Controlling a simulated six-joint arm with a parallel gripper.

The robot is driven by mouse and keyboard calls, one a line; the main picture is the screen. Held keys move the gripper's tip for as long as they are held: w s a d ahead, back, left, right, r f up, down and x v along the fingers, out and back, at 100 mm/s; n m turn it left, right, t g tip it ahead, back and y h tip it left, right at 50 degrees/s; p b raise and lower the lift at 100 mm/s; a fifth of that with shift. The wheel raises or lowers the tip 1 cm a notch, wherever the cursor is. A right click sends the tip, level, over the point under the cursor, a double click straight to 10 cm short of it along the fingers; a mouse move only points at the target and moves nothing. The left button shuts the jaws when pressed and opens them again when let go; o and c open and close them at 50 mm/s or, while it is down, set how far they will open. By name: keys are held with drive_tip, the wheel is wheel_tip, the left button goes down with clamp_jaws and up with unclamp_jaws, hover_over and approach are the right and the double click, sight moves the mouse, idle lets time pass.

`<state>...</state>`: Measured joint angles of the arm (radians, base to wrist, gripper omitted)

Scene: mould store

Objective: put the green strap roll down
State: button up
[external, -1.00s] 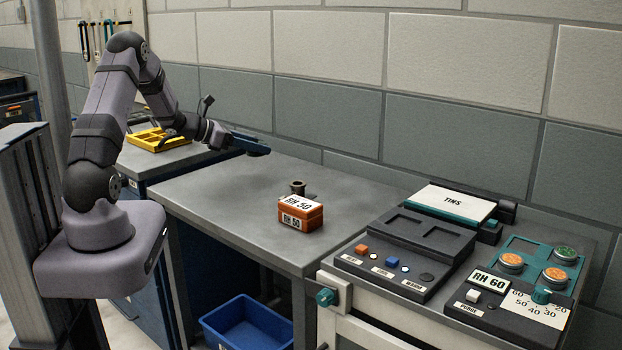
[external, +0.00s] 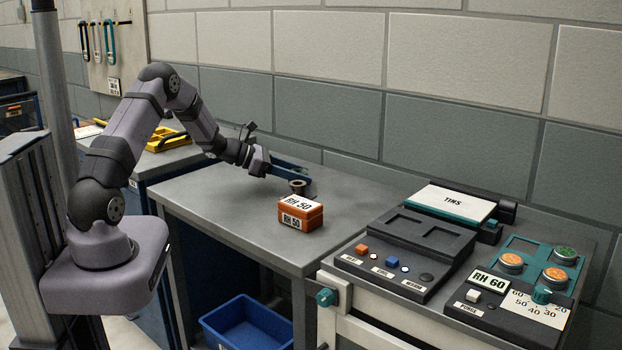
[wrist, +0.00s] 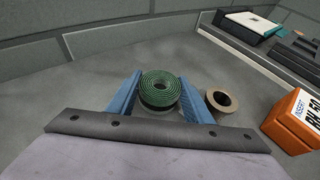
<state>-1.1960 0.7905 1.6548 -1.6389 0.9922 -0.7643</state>
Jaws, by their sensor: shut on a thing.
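In the external view my gripper (external: 290,170) is over the back part of the grey table (external: 215,205), near a small brown ring (external: 298,184). The roll cannot be made out in that view. I cannot tell whether its underside touches the table.
The brown ring (wrist: 221,101) lies close to the right finger. An orange box labelled RH 50 (external: 301,214) stands in front of the ring. A dark control panel (external: 395,265) is to the right, a yellow tray (external: 168,140) at the left. The table's front left is clear.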

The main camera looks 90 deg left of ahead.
sight(330, 183)
drive_tip(key=w+m+h, duration=0.1)
drive_tip(key=w, duration=0.1)
drive_tip(key=w+r+h+b, duration=0.1)
drive_tip(key=w, duration=0.2)
drive_tip(key=w+m, duration=0.1)
drive_tip(key=w, duration=0.2)
drive_tip(key=shift+a+r+m+h, duration=0.3)
drive_tip(key=shift+h, duration=0.1)
wheel_tip(330, 183, up, 8)
drive_tip(key=w+h, duration=0.1)
drive_tip(key=shift+w+a+m, duration=0.15)
drive_tip(key=shift+a+m, duration=0.15)
drive_tip(key=shift+f, duration=0.15)
drive_tip(key=shift+f+p, duration=0.45)
drive_tip(key=shift+f, duration=4.5)
drive_tip(key=shift+f, duration=0.1)
